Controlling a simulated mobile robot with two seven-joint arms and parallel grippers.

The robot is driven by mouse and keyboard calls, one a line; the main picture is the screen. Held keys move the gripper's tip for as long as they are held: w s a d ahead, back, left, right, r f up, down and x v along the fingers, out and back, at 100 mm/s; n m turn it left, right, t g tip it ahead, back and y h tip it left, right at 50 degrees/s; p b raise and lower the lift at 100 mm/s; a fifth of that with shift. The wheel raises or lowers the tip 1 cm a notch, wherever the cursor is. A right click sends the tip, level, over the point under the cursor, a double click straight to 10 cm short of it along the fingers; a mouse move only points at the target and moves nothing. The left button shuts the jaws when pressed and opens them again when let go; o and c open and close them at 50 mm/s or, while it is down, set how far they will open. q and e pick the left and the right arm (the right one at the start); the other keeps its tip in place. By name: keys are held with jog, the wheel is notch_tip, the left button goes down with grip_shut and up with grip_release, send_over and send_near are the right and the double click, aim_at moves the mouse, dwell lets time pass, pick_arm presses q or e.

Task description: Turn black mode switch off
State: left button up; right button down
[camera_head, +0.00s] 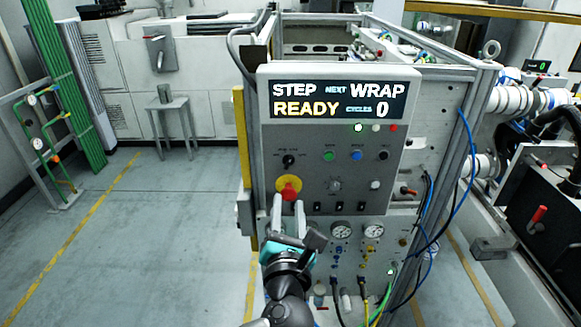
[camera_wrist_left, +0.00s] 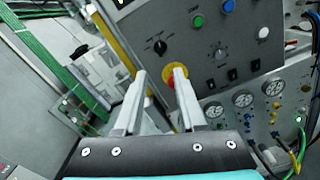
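The black mode switch (camera_head: 288,160) is a small round rotary knob at the upper left of the grey control panel (camera_head: 318,170). It also shows in the left wrist view (camera_wrist_left: 160,46), above my fingers. Its exact pointer setting is too small to read. My left gripper (camera_head: 288,203) is open and empty, with a clear gap between its two pale fingers. In the head view its tips lie below the switch, by the red emergency stop (camera_head: 288,188) on its yellow plate. In the left wrist view (camera_wrist_left: 160,74) the right finger overlaps that stop. My right gripper is not in view.
The panel display (camera_head: 338,100) reads STEP, NEXT WRAP, READY, CYCLES 0. Green (camera_head: 328,155), blue (camera_head: 356,154) and black (camera_head: 383,155) buttons sit right of the switch. Gauges (camera_head: 341,230) and cables are below. Floor left of the machine is free.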

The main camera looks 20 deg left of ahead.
aim_at(289, 164)
pick_arm(q)
jog(key=x, duration=1.3)
jog(key=shift+w, duration=0.1)
jog(key=shift+c, duration=0.4)
grip_shut()
